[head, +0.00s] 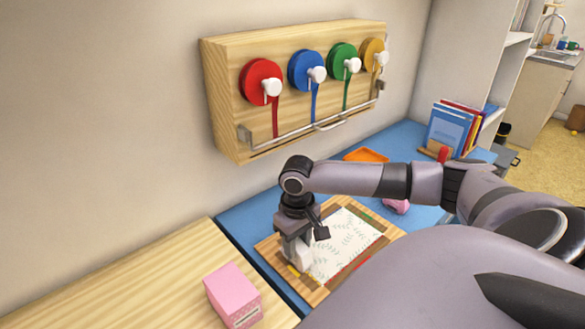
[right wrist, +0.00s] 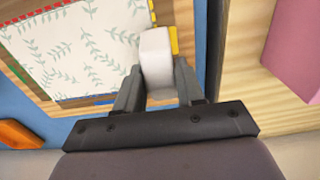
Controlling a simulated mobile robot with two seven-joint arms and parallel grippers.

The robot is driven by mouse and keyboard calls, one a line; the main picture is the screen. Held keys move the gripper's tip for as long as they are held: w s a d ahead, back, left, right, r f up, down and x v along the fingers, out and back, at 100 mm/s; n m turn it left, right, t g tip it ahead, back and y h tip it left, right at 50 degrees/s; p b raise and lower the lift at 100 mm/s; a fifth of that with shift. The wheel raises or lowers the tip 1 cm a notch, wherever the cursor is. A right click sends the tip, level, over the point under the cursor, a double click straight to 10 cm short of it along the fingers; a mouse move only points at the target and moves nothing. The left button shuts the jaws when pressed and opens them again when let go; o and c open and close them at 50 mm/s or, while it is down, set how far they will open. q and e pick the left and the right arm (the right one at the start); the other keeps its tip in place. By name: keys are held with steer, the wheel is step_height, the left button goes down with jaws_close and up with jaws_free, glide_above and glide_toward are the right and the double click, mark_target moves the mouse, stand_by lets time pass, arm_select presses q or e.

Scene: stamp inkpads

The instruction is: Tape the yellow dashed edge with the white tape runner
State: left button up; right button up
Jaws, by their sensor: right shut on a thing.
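The white tape runner (right wrist: 156,58) is between the fingers of my right gripper (right wrist: 158,88), which is shut on it. In the head view my right gripper (head: 292,240) holds the white runner (head: 298,254) low over the left side of the wooden board (head: 268,244). A leaf-patterned white sheet (head: 345,243) lies on the board. It has a red edge (head: 347,271) along its near side. My left gripper is not in view.
A pink box (head: 232,294) stands on the light wood table at the lower left. A wall rack (head: 225,95) with red, blue, green and yellow tape rolls hangs above. An orange tray (head: 366,155) and a pink object (head: 396,206) lie on the blue surface.

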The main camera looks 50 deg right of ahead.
steer(key=shift+s+a+f, duration=0.1)
steer(key=shift+s+a, duration=0.05)
steer(key=shift+s, duration=1.25)
steer(key=shift+s+a, duration=0.15)
steer(key=shift+s, duration=1.2)
steer(key=shift+s, duration=0.1)
steer(key=shift+s+a, duration=0.15)
steer(key=shift+s, duration=0.8)
steer(key=shift+s+a, duration=0.1)
steer(key=shift+s, duration=0.8)
step_height(320, 180, up, 7)
